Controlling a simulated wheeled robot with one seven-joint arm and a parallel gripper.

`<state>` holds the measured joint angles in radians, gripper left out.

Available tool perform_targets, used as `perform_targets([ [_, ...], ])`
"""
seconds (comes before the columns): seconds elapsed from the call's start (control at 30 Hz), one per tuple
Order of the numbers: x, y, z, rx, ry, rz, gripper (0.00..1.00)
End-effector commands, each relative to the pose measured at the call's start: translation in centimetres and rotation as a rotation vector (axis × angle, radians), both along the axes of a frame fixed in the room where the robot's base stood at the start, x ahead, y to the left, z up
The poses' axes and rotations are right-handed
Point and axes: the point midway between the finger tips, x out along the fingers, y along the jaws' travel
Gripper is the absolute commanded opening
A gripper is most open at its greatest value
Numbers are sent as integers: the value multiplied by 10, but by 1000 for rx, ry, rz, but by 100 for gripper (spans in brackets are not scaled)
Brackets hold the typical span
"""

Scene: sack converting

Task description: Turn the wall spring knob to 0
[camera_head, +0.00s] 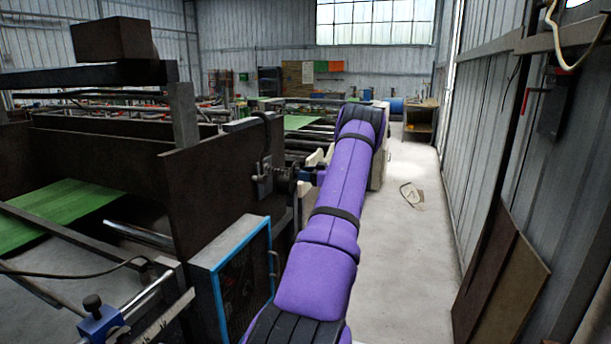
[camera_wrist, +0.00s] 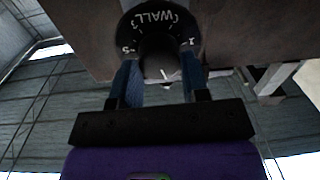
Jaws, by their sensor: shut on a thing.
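The wall spring knob (camera_wrist: 158,66) is a dark round knob on a black dial plate (camera_wrist: 160,22) lettered "WALL" in white. A short white line shows on the knob's face, low in the wrist view. Small white marks stand at the dial's left and right edges; the figures are too small to read surely. My gripper (camera_wrist: 160,78) has its blue fingers on both sides of the knob and is shut on it. In the head view my gripper (camera_head: 305,176) reaches left from my purple arm to the dark machine panel (camera_head: 215,185); the knob is hard to make out there.
A blue-framed guard (camera_head: 231,262) stands below the panel. A blue clamp block (camera_head: 100,322) on a rail is at the lower left. Green sheet (camera_head: 65,202) lies in the machine. The aisle floor (camera_head: 420,240) to the right is mostly clear, with boards (camera_head: 500,280) leaning on the wall.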

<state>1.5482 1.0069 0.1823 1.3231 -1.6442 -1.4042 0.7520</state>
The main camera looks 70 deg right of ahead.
Motion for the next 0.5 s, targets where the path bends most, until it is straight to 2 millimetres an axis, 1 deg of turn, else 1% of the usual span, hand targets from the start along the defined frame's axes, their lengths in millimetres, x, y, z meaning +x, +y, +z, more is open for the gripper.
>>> perform_targets([
  [0.5, 0, 2, 0, -492, 1, 1, 18],
])
